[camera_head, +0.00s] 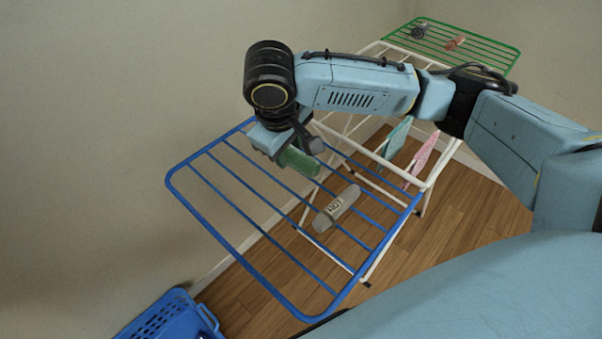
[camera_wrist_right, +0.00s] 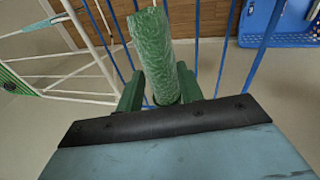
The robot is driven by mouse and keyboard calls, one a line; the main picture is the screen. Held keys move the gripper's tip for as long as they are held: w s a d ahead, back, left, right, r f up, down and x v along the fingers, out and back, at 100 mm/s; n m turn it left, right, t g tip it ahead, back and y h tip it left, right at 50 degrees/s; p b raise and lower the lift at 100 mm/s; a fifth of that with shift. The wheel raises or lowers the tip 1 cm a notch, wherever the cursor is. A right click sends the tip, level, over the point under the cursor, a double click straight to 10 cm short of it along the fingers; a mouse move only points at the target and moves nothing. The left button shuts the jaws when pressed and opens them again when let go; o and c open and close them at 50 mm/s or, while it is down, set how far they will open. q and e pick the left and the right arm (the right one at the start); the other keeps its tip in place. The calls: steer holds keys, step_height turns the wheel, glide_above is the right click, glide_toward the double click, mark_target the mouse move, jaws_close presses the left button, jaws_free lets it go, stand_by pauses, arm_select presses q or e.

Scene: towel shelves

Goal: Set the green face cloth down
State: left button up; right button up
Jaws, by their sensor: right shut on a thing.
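The green face cloth (camera_head: 299,162) is a rolled bundle over the blue wing (camera_head: 176,184) of a drying rack. My right gripper (camera_head: 282,146) is shut on it. In the right wrist view the green cloth (camera_wrist_right: 156,55) stands out between the fingers of my right gripper (camera_wrist_right: 160,92), with blue rods behind it. I cannot tell whether the cloth touches the rods. My left gripper is not in view.
A grey labelled bundle (camera_head: 336,208) lies on the blue rods. Teal (camera_head: 396,138) and pink (camera_head: 425,153) cloths hang at the white frame. The green wing (camera_head: 480,50) holds small items. A blue basket (camera_head: 172,317) stands lower left. The blue wing's left part is bare.

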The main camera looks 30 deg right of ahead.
steer(key=shift+w+d+f+n+y, duration=0.1)
steer(key=shift+w+n+y, duration=0.05)
steer(key=shift+n, duration=0.4)
steer(key=shift+w+f+n+y, duration=0.1)
steer(key=shift+w+n+y, duration=0.05)
steer(key=shift+n, duration=0.4)
steer(key=shift+w+d+f+n, duration=0.1)
steer(key=shift+w+n, duration=0.1)
steer(key=shift+n, duration=0.7)
steer(key=n, duration=0.1)
steer(key=n+y, duration=0.1)
steer(key=w+n, duration=0.1)
steer(key=shift+d+f+n+t+p, duration=0.25)
steer(key=shift+f+n+t+p, duration=0.05)
steer(key=shift+t, duration=0.1)
steer(key=w+d+n+y, duration=0.1)
steer(key=w+n+y, duration=0.1)
steer(key=n, duration=0.3)
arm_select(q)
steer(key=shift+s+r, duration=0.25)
arm_select(e)
steer(key=n+g+y, duration=0.1)
steer(key=n, duration=0.4)
glide_toward(290, 180)
steer(key=x, duration=0.5)
steer(key=shift+w+f, duration=0.1)
steer(key=shift+f, duration=0.05)
steer(key=shift+f, duration=0.1)
steer(key=o, duration=1)
